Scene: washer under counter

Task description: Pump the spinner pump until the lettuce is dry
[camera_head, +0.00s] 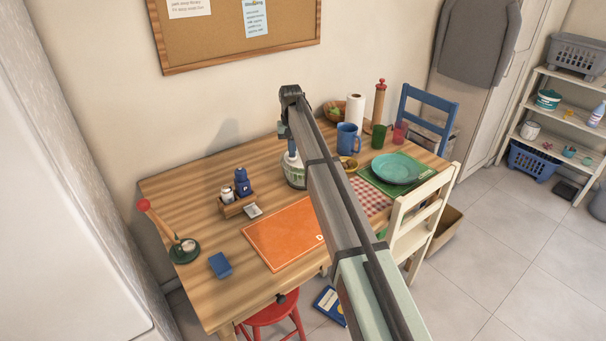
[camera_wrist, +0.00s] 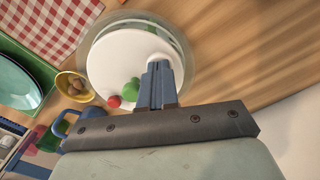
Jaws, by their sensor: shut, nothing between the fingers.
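The salad spinner (camera_head: 294,172) stands on the wooden table, a clear bowl with green showing inside, partly hidden behind my arm. In the wrist view its round white lid (camera_wrist: 108,62) fills the top middle. The pale pump knob (camera_wrist: 157,57) shows right at my fingertips. My gripper (camera_wrist: 158,68) is shut and empty, pointing down over the lid, off its middle. I cannot tell whether the fingertips touch the knob. My gripper also shows above the spinner in the head view (camera_head: 291,152). Lettuce leaves cannot be made out clearly.
Red and green round shapes (camera_wrist: 122,95) show by the lid. A yellow bowl (camera_wrist: 73,86) and blue mug (camera_head: 348,138) stand close by. An orange mat (camera_head: 275,235) lies in front, a shaker caddy (camera_head: 237,205) left, a teal plate (camera_head: 398,167) right.

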